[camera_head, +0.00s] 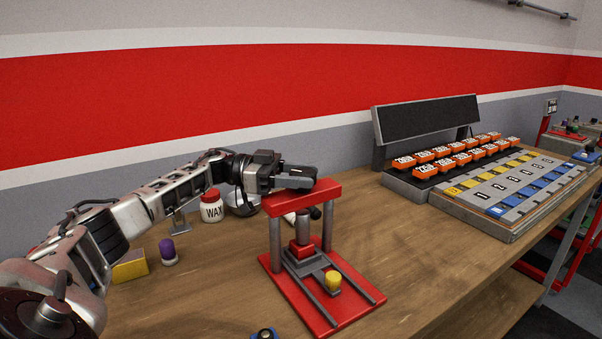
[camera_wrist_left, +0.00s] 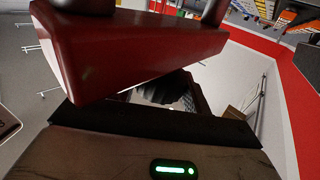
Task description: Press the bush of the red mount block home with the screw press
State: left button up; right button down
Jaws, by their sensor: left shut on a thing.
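The screw press stands on the bench, with a red base plate (camera_head: 335,315), grey posts and a red crossbeam (camera_head: 320,196). Its grey ram (camera_head: 303,222) hangs under the beam. The red mount block (camera_head: 301,249) sits below the ram on the sled, which has a yellow knob (camera_head: 333,280) at its front. The bush cannot be made out. My left gripper (camera_head: 302,178) is just above the crossbeam, shut on the screw's handle, which it mostly hides. The crossbeam (camera_wrist_left: 130,50) fills the upper left wrist view. My right gripper is not in view.
A wax jar (camera_head: 212,208), a purple-capped item (camera_head: 168,252) and a yellow block (camera_head: 131,266) stand left of the press. A small blue part (camera_head: 265,334) lies at the front. A rack of orange labelled boxes (camera_head: 450,162) and a tray (camera_head: 510,190) stand right. Bench between is clear.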

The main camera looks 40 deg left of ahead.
pick_arm(q)
jog(key=shift+m+g+h, duration=0.4)
jog(key=shift+m+g, duration=0.1)
jog(key=shift+g, duration=0.2)
jog(key=o, duration=1)
jog(key=shift+d, duration=0.1)
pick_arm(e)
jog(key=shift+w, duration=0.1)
pick_arm(q)
jog(key=shift+b+v, duration=2.1)
jog(key=shift+v, duration=3.9)
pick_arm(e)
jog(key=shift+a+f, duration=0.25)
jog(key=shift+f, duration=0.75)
